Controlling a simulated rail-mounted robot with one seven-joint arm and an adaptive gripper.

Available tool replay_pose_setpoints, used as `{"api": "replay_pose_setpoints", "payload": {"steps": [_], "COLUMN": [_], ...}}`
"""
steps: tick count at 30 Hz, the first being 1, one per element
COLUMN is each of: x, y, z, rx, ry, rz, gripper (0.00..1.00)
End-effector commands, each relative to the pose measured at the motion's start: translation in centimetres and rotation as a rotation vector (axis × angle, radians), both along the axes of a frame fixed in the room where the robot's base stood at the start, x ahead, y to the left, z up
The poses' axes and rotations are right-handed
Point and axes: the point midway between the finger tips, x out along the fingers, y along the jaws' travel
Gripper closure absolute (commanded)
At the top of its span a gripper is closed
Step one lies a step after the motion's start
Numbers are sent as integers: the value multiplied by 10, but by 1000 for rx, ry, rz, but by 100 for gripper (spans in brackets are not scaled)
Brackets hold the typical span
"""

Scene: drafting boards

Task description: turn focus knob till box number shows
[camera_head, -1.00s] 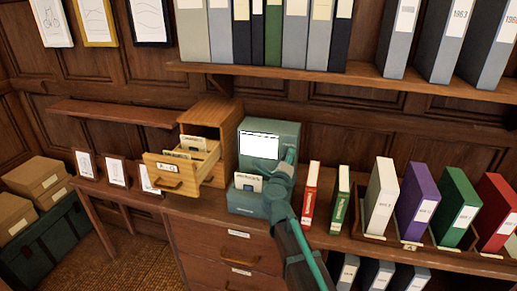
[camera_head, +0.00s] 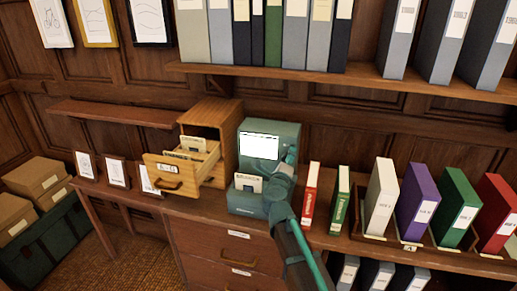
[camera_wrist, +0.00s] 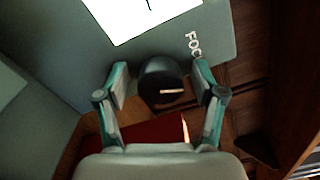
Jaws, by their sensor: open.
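The teal-grey viewer (camera_head: 286,135) stands on the desk with a bright white screen (camera_head: 259,146). In the wrist view the screen (camera_wrist: 140,14) shows only part of a dark mark; I cannot read a number. The dark round focus knob (camera_wrist: 160,82) has a pale line lying nearly level and sits below the partly cut-off "FOC" lettering (camera_wrist: 193,43). My gripper (camera_wrist: 160,80) is open, with one finger on each side of the knob; I cannot tell whether they touch it. In the head view my gripper and arm hide the knob.
A wooden card cabinet (camera_head: 209,112) with an open drawer (camera_head: 176,181) stands left of the viewer. A card (camera_head: 248,183) sits at the viewer's front. Red (camera_head: 309,196) and green (camera_head: 340,200) books stand close on the right. A shelf of binders (camera_head: 330,76) runs above.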

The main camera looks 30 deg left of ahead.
Motion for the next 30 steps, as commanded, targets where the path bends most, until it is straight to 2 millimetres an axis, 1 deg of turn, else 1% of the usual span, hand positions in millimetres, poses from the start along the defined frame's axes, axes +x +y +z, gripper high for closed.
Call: {"api": "replay_pose_setpoints", "payload": {"steps": [2,6,23,26,30], "x": [0,0,0,0,0], "y": [0,0,0,0,0], "z": [4,8,7,1,0], "rx": [-31,-146,-696,-841,-1014], "ry": [-4,-24,-123,-150,-181], "rz": [-1,0,2,0,0], "gripper": [31,31,31,31,31]}}
